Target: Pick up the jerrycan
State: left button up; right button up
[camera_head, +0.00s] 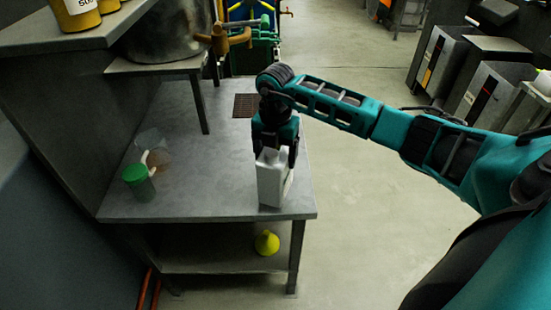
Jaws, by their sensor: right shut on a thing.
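The jerrycan (271,182) is a pale grey-white, boxy can. It is upright near the front right corner of the grey table (215,190). My right gripper (275,150) comes down from above and is shut on the top of the jerrycan. The fingers hide its handle and cap. I cannot tell whether its base touches the table or is slightly above it. My left gripper is not in view.
A green-lidded jar (137,182) and a clear container (152,148) stand on the table's left. A large metal pot (165,35) sits on a raised stand behind. A yellow funnel (267,242) lies on the lower shelf. Open floor is to the right.

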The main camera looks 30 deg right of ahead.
notch_tip(320, 180, up, 19)
jog(key=p, duration=0.1)
jog(key=s+a+f+m, duration=0.3)
jog(key=a+m, duration=0.2)
jog(key=m, duration=0.7)
jog(key=s+a+f+m, duration=0.4)
jog(key=a+m, duration=0.2)
jog(key=m, duration=0.7)
dwell(0.4)
